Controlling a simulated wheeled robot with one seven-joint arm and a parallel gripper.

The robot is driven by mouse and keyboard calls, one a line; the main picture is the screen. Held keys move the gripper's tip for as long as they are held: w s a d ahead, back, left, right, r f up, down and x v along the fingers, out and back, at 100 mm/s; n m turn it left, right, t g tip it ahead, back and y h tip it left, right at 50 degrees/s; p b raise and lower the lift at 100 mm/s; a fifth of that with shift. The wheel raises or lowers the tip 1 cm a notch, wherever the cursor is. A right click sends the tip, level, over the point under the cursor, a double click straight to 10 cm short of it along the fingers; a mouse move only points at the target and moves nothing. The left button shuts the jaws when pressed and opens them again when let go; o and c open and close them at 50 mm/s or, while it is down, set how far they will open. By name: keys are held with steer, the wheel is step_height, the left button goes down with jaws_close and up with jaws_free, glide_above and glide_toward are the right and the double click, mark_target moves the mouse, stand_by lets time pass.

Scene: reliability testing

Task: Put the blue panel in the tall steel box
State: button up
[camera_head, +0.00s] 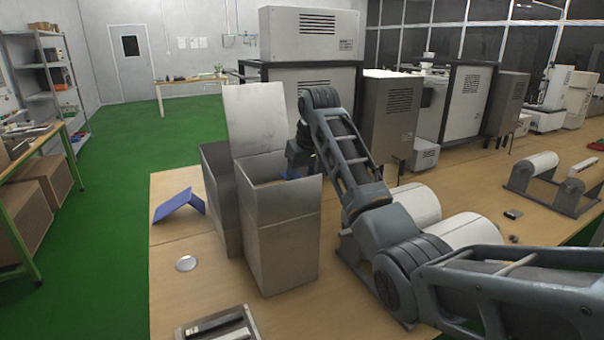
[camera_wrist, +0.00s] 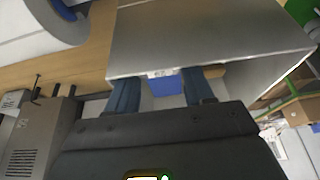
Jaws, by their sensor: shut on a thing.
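The tall steel box (camera_head: 278,235) stands open on the wooden table, with a second steel box part (camera_head: 220,205) against its left side and a raised pale sheet (camera_head: 256,120) at the back. A bent blue panel (camera_head: 178,204) lies on the table left of it. My gripper (camera_head: 298,160) is just behind the box's rear right rim, its fingertips hidden by the box. In the wrist view my gripper (camera_wrist: 165,88) is shut on a blue piece (camera_wrist: 167,85) between the fingers. The box's steel wall (camera_wrist: 200,42) is right beyond the fingers. Most of the blue piece is hidden.
White rollers (camera_head: 445,225) on a stand lie right of the box, under my arm. Grey cabinets (camera_head: 390,115) stand along the back. A small round disc (camera_head: 186,264) and a tray (camera_head: 220,325) are in front. The table's left edge is near the bent blue panel.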

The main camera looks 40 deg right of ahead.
steer(key=o, duration=1.1)
steer(key=shift+c, duration=0.2)
steer(key=shift+o, duration=0.2)
steer(key=shift+d+r, duration=0.1)
steer(key=shift+d, duration=0.1)
steer(key=b+v, duration=0.1)
steer(key=v, duration=0.5)
steer(key=shift+s+r, duration=0.15)
steer(key=shift+r, duration=0.05)
steer(key=shift+s+a+r, duration=0.2)
steer(key=shift+a+r, duration=0.2)
steer(key=shift+r, duration=0.15)
steer(key=shift+s+f, duration=0.1)
